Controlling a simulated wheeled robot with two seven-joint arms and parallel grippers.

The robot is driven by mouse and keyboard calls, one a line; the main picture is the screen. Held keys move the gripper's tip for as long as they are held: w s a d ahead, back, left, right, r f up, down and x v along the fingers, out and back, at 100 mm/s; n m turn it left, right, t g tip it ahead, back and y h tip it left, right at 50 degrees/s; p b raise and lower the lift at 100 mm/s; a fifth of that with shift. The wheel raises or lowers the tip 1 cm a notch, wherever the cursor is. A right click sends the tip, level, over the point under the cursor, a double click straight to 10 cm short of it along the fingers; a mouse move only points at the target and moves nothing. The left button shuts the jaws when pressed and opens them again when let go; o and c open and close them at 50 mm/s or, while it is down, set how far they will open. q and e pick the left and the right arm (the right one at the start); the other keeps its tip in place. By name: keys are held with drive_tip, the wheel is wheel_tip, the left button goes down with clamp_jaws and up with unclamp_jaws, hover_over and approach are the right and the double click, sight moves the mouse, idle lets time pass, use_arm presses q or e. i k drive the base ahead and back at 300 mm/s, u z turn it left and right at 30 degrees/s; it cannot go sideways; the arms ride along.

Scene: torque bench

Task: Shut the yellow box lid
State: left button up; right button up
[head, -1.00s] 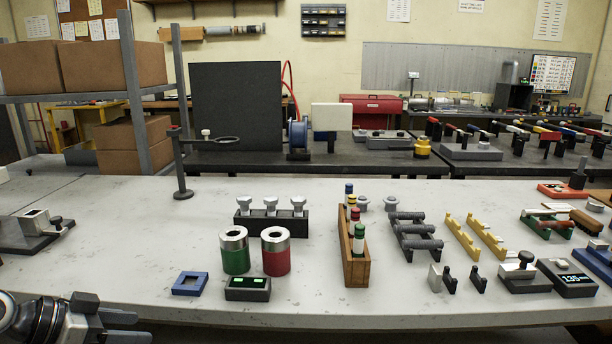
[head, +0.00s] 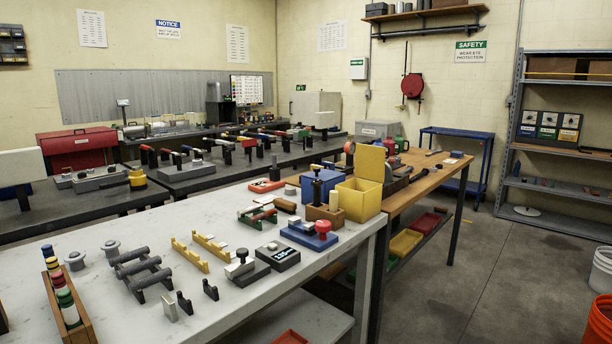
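The yellow box (head: 360,199) stands near the right end of the white bench, where it meets the wooden-topped bench. Its yellow lid (head: 370,163) is up, standing roughly upright at the back of the box. The inside of the box is mostly hidden from this angle. Neither of my grippers shows in the head view now.
A wooden block with dark and pale upright handles (head: 325,213) stands just left of the box. A blue base with a red knob (head: 309,231) lies in front of it. A blue bin (head: 317,184) is behind. Open floor (head: 480,265) lies to the right.

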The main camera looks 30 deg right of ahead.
sight(370, 159)
drive_tip(key=z, duration=2.3)
drive_tip(key=i, duration=3.85)
drive_tip(key=u, duration=4.05)
drive_tip(key=k, duration=0.75)
drive_tip(key=z, duration=0.65)
drive_tip(key=i, duration=0.5)
drive_tip(key=z, duration=0.05)
